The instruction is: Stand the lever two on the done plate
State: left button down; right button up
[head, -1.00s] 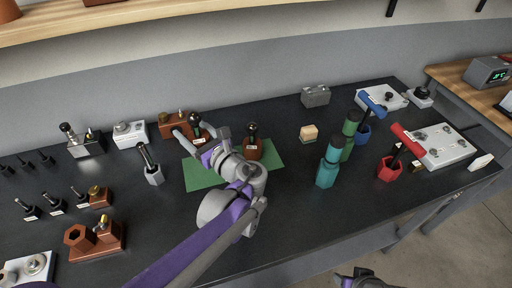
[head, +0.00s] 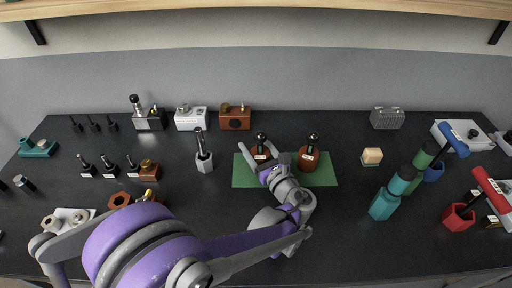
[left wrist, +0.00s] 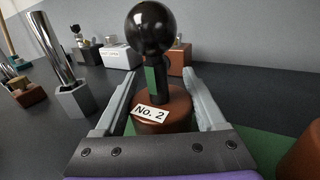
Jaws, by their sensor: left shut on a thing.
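Lever two, with a black ball knob, a "No. 2" tag and a round brown base, shows in the left wrist view (left wrist: 152,32) and in the head view (head: 261,140). My left gripper (head: 260,165) is shut on it, with one finger on each side of the base (left wrist: 163,108). Lever two is upright over the left part of the green done plate (head: 322,178). Its base looks level with the plate, but I cannot tell whether it touches. A similar brown lever (head: 308,155) stands on the right part of the plate. My right gripper is out of view.
A grey holder with a metal rod (head: 204,158) stands left of the plate. Brown and white blocks (head: 236,117) are behind it. The table between plate and cube is clear.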

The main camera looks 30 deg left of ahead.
pick_arm(q)
jog(key=shift+f, duration=0.2)
grip_release()
jog(key=shift+r, duration=0.15)
jog(key=shift+d+r, duration=0.1)
jog(key=shift+r, duration=0.05)
jog(key=v, duration=1.2)
